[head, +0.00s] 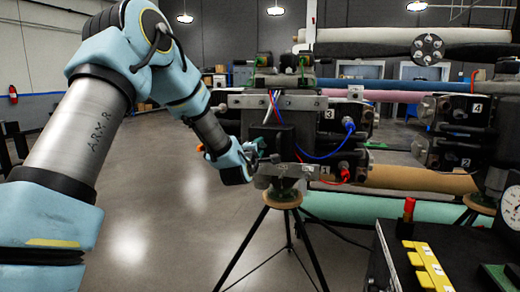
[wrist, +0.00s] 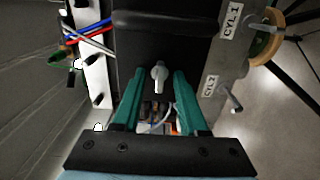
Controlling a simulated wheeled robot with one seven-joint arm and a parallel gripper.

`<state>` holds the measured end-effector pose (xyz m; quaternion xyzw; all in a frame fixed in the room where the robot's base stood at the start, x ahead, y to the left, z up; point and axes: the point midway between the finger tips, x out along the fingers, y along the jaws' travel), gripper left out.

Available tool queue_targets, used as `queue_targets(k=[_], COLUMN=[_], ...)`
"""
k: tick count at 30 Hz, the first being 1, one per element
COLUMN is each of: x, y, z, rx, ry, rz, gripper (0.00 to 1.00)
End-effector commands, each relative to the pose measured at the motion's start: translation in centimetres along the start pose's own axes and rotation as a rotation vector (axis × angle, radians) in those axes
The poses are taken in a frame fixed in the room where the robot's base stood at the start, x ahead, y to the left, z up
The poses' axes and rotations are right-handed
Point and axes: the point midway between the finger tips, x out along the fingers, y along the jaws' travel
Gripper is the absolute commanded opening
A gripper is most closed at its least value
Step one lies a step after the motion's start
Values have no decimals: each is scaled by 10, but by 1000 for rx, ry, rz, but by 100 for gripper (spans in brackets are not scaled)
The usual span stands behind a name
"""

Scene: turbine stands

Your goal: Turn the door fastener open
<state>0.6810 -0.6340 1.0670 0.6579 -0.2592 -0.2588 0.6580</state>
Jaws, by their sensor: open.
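A small pale metal fastener (wrist: 158,76) stands out from a black door panel (wrist: 150,35) in the wrist view. My gripper (wrist: 157,88) is open, its two green fingers apart, one on each side of the fastener. Gaps show between the fastener and both fingers; I cannot tell how deep it sits between the tips. In the head view my gripper (head: 257,150) is at the left side of the turbine stand, by a black box (head: 285,141). The fastener cannot be made out there.
Red, blue and white wires (wrist: 88,33) run beside the panel. A metal plate labelled CYL 1 and CYL 2 (wrist: 215,70) lies to its right. The stand rests on a black tripod (head: 285,245). A black cart with yellow parts (head: 430,265) is at front right. Floor at left is clear.

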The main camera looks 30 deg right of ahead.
Motion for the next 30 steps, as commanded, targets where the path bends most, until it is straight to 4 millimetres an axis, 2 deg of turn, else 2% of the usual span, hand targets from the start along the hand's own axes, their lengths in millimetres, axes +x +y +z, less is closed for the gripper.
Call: queue_targets(k=[23, 30], x=[0, 0], y=[0, 0], z=[0, 0], rx=[0, 0], ry=[0, 0], rz=[-1, -1], gripper=[42, 16])
